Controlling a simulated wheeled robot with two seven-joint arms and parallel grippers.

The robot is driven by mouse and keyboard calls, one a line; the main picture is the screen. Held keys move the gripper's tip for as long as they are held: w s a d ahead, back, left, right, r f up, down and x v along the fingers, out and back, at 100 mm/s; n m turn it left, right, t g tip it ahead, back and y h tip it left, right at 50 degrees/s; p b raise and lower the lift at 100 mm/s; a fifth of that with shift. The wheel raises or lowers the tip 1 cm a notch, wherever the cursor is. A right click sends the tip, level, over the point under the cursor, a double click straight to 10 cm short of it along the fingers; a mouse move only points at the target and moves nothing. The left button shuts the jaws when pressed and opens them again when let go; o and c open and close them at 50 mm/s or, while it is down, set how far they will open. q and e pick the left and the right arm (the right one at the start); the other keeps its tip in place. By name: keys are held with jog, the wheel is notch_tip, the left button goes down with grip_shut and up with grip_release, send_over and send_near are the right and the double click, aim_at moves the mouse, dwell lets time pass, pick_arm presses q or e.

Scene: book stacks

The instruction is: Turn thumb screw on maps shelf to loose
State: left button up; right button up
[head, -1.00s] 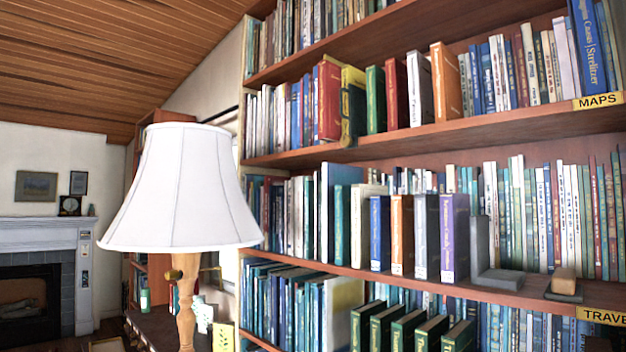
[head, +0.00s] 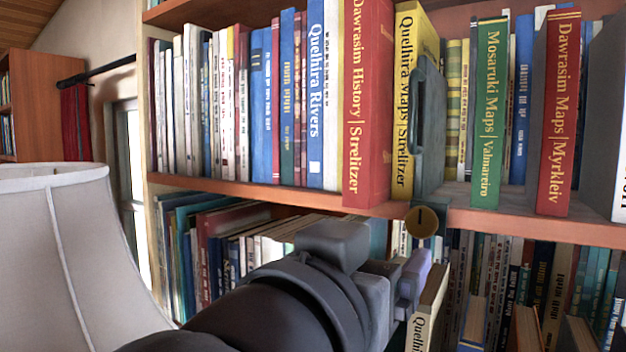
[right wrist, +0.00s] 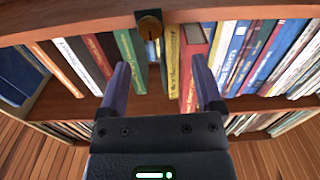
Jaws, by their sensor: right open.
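The thumb screw (head: 422,222) is a round brass knob with a dark upright mark. It sits at the front edge of the upper shelf (head: 280,193), under a grey-green bookend (head: 430,125). In the right wrist view the knob (right wrist: 150,25) shows at the top, on a dark clamp. My right gripper (head: 418,272) is just below the knob in the head view, apart from it. In the right wrist view its two fingers (right wrist: 160,72) are spread with nothing between them; the knob lies beyond their tips. My left gripper is not in view.
A red book (head: 368,100) and a yellow book (head: 405,75) stand left of the bookend; a green book (head: 488,115) stands right. Books on the lower shelf lie close behind and below my right gripper. A white lampshade (head: 60,260) stands at the left.

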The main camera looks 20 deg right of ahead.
aim_at(420, 224)
jog(key=shift+m, duration=0.3)
jog(key=d, duration=0.1)
jog(key=d+r+p, duration=0.1)
jog(key=d, duration=0.1)
jog(key=w+d+p, duration=0.1)
jog(key=shift+w+d+r, duration=0.1)
jog(key=shift+d+r, duration=0.05)
jog(key=shift+d, duration=0.2)
jog(key=x, duration=0.1)
jog(key=p+x, duration=0.1)
jog(key=x, duration=0.2)
jog(key=shift+w+f+p, duration=0.25)
jog(key=shift+w+p, duration=0.15)
jog(key=shift+w, duration=0.1)
jog(key=shift+d, duration=0.2)
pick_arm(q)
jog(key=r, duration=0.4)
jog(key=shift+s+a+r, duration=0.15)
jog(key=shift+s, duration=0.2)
pick_arm(e)
jog(key=shift+s+a, duration=0.1)
jog(key=shift+f, duration=0.1)
jog(key=c, duration=0.6)
grip_shut()
